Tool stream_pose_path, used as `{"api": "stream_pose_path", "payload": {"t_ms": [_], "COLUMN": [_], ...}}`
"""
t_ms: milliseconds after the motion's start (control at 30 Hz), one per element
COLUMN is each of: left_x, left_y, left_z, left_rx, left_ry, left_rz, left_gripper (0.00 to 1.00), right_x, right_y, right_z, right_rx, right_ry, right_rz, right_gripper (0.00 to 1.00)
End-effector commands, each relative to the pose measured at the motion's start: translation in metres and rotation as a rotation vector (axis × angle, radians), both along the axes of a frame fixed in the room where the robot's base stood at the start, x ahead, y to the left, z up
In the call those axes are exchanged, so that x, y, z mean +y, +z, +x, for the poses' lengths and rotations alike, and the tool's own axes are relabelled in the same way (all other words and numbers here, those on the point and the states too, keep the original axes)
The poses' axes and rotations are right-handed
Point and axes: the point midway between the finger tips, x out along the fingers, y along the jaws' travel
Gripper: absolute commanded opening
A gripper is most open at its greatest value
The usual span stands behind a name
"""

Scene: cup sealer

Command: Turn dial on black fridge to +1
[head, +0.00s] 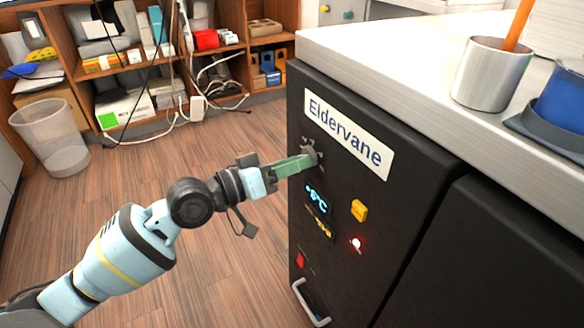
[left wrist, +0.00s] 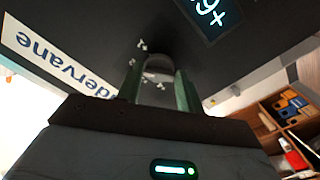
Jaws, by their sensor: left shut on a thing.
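The black fridge (head: 345,215) stands at the right under a light counter, with an "Eldervane" label (head: 346,138) on its front. Its grey dial (head: 309,154) sits just below the label, with small marks around it. The blue display (head: 316,197) below seems to read +6°C. My left gripper (head: 304,161) reaches the dial from the left, its green fingers shut on it. In the left wrist view the dial (left wrist: 159,67) lies between the two fingers (left wrist: 158,88), which partly hide it. Part of the display (left wrist: 210,14) shows there too. My right gripper is not in view.
A metal cup (head: 490,76) stands on the counter (head: 400,45).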

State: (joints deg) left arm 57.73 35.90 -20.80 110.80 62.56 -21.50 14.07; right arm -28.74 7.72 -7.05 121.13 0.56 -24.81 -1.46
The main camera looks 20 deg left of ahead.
Motion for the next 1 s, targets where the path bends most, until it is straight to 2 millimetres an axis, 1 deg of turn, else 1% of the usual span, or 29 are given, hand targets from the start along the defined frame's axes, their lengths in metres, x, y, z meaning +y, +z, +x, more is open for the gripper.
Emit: {"api": "stream_pose_path", "payload": {"t_ms": [33,267,600,800,1000], "left_x": [0.0005,0.0014,0.0022,0.0027,0.0028], "left_y": [-0.0022,-0.0022,-0.0010,-0.0009,-0.0008], "left_z": [0.0001,0.0007,0.0015,0.0017,0.0019], "left_rx": [-0.026,-0.160,-0.338,-0.410,-0.454], "left_ry": [-0.001,-0.001,-0.002,-0.001,0.000], "left_rz": [0.038,0.211,0.438,0.531,0.584], "left_gripper": [0.14,0.14,0.14,0.14,0.14], "right_x": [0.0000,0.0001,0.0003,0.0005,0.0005], "right_y": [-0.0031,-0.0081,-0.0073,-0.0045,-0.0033], "right_z": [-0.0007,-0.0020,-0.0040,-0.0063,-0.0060], "right_rx": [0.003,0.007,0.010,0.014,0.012], "right_ry": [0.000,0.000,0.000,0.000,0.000], "right_rz": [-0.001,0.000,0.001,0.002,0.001], "right_gripper": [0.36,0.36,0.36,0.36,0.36]}}
